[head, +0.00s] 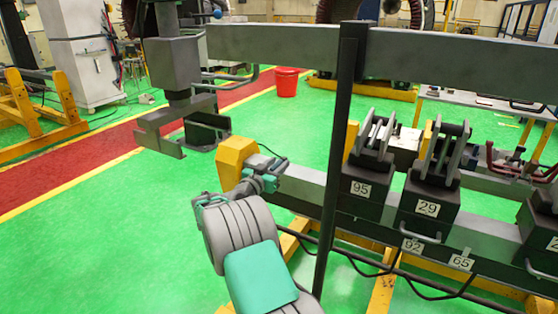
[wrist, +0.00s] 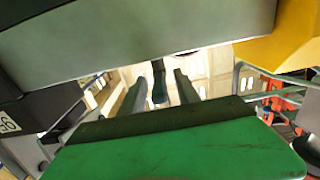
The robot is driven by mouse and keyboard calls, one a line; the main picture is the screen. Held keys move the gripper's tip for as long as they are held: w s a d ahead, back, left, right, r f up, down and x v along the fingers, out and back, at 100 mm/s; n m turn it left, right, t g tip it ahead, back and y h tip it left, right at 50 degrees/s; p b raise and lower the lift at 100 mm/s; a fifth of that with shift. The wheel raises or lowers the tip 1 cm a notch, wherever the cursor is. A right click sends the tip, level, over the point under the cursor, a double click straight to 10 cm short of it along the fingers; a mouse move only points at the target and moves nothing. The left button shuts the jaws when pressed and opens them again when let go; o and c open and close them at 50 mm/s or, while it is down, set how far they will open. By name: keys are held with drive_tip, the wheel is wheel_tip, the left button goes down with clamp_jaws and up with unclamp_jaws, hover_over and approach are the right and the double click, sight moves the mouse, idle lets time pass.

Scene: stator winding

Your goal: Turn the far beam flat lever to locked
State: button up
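A grey beam (head: 305,181) with a yellow end block (head: 234,160) runs across the head view. In the wrist view the grey beam (wrist: 140,35) spans the top, with yellow (wrist: 285,40) at its right. My gripper (wrist: 159,92) is open, its two fingers apart and pointing away below the beam. A short dark bar (wrist: 158,80), perhaps the flat lever, shows between the fingers; contact with them cannot be told. In the head view my gripper is by the yellow end block, and its fingertips are hard to make out. The lever's setting cannot be read.
Dark numbered blocks with metal clamps, 95 (head: 360,190) and 29 (head: 428,208), sit along the beam. A black upright post (head: 338,150) stands close right of my arm. Green floor (head: 110,220) is clear at left.

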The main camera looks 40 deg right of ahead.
drive_tip(key=shift+x, duration=0.8)
drive_tip(key=shift+c, duration=0.4)
clamp_jaws()
idle(0.4)
